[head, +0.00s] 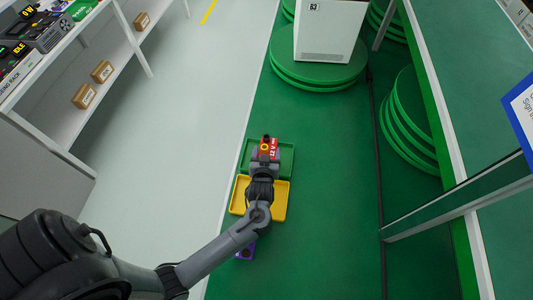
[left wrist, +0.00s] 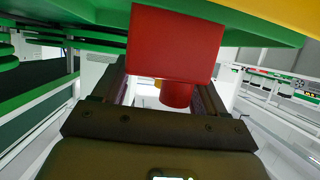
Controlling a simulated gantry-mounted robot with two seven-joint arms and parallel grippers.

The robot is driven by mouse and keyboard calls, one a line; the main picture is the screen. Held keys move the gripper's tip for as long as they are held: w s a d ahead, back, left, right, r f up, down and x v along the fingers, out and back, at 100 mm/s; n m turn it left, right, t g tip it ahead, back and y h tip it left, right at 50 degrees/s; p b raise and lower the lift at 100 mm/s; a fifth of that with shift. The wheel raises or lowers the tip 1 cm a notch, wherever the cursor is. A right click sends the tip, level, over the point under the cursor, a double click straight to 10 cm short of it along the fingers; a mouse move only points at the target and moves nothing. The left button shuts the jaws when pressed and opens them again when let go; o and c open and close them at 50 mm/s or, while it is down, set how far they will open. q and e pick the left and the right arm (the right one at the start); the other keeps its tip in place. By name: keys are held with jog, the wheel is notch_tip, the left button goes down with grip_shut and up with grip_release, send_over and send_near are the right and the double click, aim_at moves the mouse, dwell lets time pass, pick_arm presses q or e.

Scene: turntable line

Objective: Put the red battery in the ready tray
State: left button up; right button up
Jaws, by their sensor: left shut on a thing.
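My left gripper (head: 265,147) is shut on the red battery (head: 273,150), over the green tray (head: 287,164). In the left wrist view the red battery (left wrist: 175,45) stands out large between the two fingers, with a round red part toward the gripper. The green tray (left wrist: 245,28) shows close beside it there. I cannot tell whether the battery touches the tray. A yellow tray (head: 280,208) sits just nearer to me, partly under my arm. No label shows which tray is the ready one. My right gripper is not in view.
A purple object (head: 246,252) lies below the yellow tray, partly hidden by my arm. A white box (head: 327,30) stands on a round green turntable (head: 320,78) further back. More stacked green discs (head: 408,118) are at the right. Shelves with small boxes (head: 102,72) stand at the left.

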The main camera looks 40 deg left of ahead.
pick_arm(q)
jog(key=shift+f+b, duration=0.45)
jog(key=shift+f, duration=0.35)
dwell(0.5)
jog(key=o, duration=1.7)
jog(key=shift+o, duration=0.4)
jog(key=shift+f, duration=0.1)
jog(key=shift+s+d+r+p, duration=0.15)
jog(key=shift+s+r+p, duration=0.05)
jog(key=shift+p, duration=0.15)
jog(key=p+v, duration=0.7)
jog(key=v, duration=0.2)
jog(key=shift+r, duration=0.15)
jog(key=shift+s+d+p, duration=0.25)
jog(key=shift+s+p, duration=0.15)
jog(key=shift+p, duration=0.1)
